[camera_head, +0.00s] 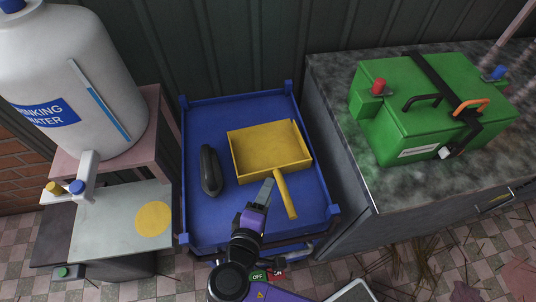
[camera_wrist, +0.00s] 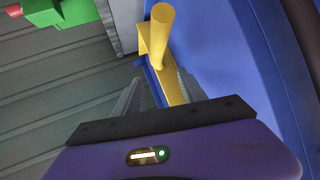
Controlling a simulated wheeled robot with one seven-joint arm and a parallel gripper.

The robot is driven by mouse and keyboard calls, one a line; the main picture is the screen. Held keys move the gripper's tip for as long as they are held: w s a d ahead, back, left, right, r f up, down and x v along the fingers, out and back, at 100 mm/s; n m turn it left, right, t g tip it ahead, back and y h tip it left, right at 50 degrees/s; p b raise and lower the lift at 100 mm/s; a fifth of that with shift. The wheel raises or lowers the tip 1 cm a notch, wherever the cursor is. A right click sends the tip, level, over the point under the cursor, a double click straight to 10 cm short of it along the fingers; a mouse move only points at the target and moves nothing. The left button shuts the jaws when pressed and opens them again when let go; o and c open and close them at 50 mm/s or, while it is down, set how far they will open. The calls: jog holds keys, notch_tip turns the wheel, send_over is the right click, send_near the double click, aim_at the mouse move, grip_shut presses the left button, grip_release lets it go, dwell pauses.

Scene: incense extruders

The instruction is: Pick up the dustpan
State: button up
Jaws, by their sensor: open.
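A yellow dustpan (camera_head: 270,148) lies in a blue tray, its square pan toward the back and its handle (camera_head: 286,196) pointing to the front. My gripper (camera_head: 268,188) is just left of the handle, near where it joins the pan. In the wrist view, the yellow handle (camera_wrist: 162,35) rises ahead of my gripper (camera_wrist: 160,85), and part of the dustpan shows between the open fingers. I cannot tell whether the fingers touch it. The gripper's own palm hides the dustpan's lower part in that view.
The blue tray (camera_head: 205,222) has raised edges and corner posts. A dark, oblong object (camera_head: 210,170) lies left of the dustpan. A stone-topped counter (camera_head: 345,190) with a green box (camera_head: 425,115) stands right. A white water container (camera_head: 75,75) stands left above a grey table (camera_head: 105,215).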

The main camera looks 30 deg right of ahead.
jog(key=x, duration=0.7)
jog(key=shift+w+d+r+p, duration=0.1)
jog(key=shift+w+d+p, duration=0.1)
jog(key=shift+p, duration=0.2)
jog(key=shift+s, duration=0.1)
grip_shut()
